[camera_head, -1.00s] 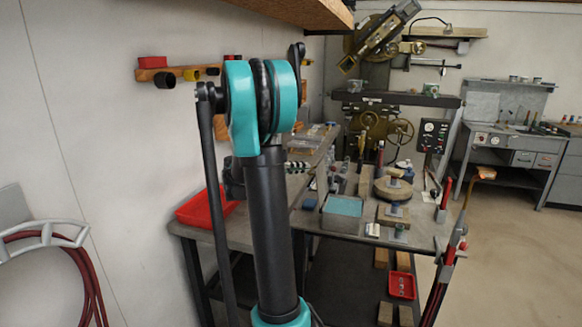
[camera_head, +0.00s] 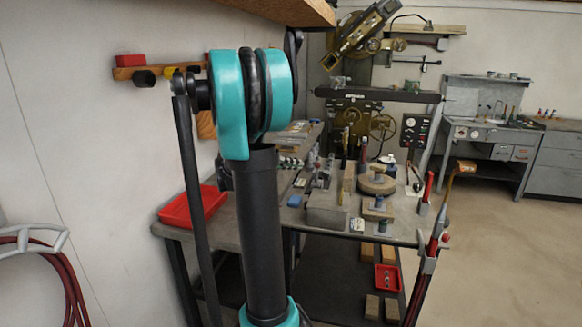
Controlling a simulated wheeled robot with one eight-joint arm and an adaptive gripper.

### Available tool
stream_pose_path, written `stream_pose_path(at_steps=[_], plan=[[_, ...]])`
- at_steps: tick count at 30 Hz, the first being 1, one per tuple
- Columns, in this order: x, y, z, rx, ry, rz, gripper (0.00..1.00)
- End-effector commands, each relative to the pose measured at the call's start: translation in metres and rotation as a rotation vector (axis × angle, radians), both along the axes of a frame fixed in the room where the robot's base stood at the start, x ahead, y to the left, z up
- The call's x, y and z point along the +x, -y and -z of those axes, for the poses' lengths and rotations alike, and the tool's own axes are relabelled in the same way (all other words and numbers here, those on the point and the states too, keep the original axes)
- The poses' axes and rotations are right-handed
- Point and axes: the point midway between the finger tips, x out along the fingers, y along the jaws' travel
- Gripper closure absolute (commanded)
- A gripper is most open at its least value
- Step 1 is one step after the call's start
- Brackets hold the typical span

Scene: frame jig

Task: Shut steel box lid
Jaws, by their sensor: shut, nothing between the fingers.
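The steel box (camera_head: 326,216) is a plain grey block near the front edge of the workbench, just right of my arm. Its top shows grey, with no teal inside visible. A lid lying over the top fits this look, but the lid's edge is too small to make out. My teal and black arm stands in the foreground, left of the box. My gripper cannot be made out; the arm hides the area behind it.
The workbench (camera_head: 345,232) holds a round wooden block (camera_head: 376,184), small blocks and bottles near the box. A red tray (camera_head: 192,208) lies at its left end. A milling machine stands behind. Open floor (camera_head: 490,260) lies to the right.

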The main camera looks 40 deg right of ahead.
Motion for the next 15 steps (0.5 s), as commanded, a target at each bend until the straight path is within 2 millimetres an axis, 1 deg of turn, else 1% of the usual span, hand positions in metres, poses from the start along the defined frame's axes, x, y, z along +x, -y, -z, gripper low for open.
stream_pose_path(at_steps=[1, 6, 15], plan=[[-0.006, 0.005, -0.003, 0.023, 0.027, 0.003, 1.0], [-0.024, 0.019, -0.008, 0.122, 0.143, 0.006, 1.0], [-0.056, 0.046, -0.007, 0.307, 0.364, 0.007, 1.0]])
